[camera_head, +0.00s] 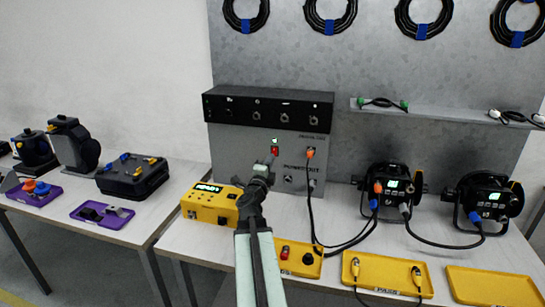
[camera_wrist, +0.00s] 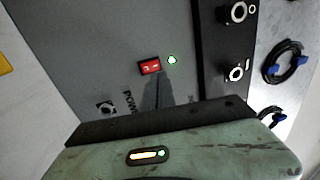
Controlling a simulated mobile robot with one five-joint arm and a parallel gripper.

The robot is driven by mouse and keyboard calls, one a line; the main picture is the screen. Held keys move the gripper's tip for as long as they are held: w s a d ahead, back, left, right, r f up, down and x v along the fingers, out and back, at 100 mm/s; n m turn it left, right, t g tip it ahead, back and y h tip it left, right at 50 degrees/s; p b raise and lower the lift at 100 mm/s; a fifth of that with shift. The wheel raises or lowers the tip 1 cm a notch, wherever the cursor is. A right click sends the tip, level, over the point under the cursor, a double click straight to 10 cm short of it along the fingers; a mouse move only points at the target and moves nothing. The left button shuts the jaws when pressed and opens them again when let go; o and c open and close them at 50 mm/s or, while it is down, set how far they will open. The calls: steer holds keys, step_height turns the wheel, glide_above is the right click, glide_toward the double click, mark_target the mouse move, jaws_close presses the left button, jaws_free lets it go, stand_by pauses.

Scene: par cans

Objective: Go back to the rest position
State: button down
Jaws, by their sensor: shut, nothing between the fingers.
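My gripper (camera_head: 270,160) is shut and empty in the head view, at the front of the grey power panel (camera_head: 235,147). In the wrist view the dark fingertips (camera_wrist: 158,85) are together just below a red rocker switch (camera_wrist: 150,67). I cannot tell whether they touch it. A green light (camera_wrist: 172,59) glows beside the switch. The switch also shows as a small red spot (camera_head: 275,150) just above the fingertips in the head view. My arm reaches up from the bottom of the head view to the panel.
A yellow box (camera_head: 211,203) with a lit display stands left of my arm. Yellow trays (camera_head: 491,287) line the front edge. A left table holds a black case (camera_head: 132,176) and purple trays.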

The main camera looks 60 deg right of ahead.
steer(key=shift+v, duration=1.2)
steer(key=shift+w, duration=0.15)
